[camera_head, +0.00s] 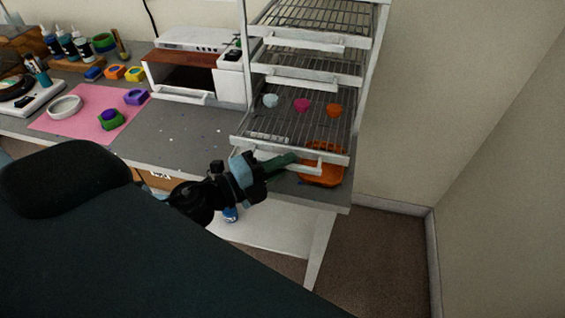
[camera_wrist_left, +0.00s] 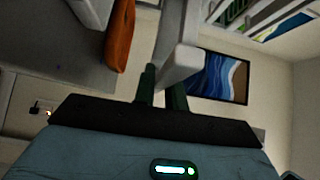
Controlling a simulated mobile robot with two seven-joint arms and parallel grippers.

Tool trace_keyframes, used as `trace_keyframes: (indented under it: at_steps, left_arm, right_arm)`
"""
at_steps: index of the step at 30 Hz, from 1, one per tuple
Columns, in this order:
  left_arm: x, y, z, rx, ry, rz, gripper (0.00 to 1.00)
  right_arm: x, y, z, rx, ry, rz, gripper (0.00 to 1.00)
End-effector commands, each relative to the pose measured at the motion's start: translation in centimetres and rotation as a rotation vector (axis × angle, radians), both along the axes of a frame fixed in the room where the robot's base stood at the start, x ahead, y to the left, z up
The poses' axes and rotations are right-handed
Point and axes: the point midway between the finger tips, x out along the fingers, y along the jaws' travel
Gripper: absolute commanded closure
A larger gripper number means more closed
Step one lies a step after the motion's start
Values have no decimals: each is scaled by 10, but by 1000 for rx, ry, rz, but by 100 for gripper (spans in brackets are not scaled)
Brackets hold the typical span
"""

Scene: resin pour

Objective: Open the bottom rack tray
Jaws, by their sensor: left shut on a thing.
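The bottom rack tray (camera_head: 240,139) is a wire shelf with a pale front rail and bar handle. Its front appears to stand forward of the rack's left post. A light blue, a pink and an orange piece lie on it. My left gripper (camera_head: 293,159) is at the front of this tray, its dark green fingers shut on the handle (camera_head: 325,168). In the left wrist view the pale handle (camera_wrist_left: 178,68) lies between the fingertips (camera_wrist_left: 162,88). The exact contact is partly hidden. My right gripper is not in view.
An orange container (camera_head: 325,180) sits under the tray at the table's right end. More rack trays (camera_head: 300,74) are above. A white box-shaped machine (camera_head: 180,95) stands left of the rack. A pink mat (camera_head: 60,122) with moulds lies farther left. Floor is free right of the table.

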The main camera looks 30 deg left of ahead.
Motion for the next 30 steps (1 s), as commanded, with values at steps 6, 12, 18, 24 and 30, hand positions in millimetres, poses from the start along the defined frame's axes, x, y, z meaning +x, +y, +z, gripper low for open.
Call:
trace_keyframes:
  at_steps: [6, 12, 18, 24, 30]
  left_arm:
    - [0, 0, 1, 0, -1, 0, 73]
    - [0, 0, 0, 0, -1, 1, 65]
    - [-1, 1, -1, 0, 1, 1, 65]
    - [-13, 7, -4, -1, 6, 1, 65]
    - [-31, 17, -4, -4, 8, 1, 65]
  right_arm:
    - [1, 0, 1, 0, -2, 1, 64]
    - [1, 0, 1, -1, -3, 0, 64]
    - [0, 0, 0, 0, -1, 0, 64]
    - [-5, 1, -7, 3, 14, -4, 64]
    - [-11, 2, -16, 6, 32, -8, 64]
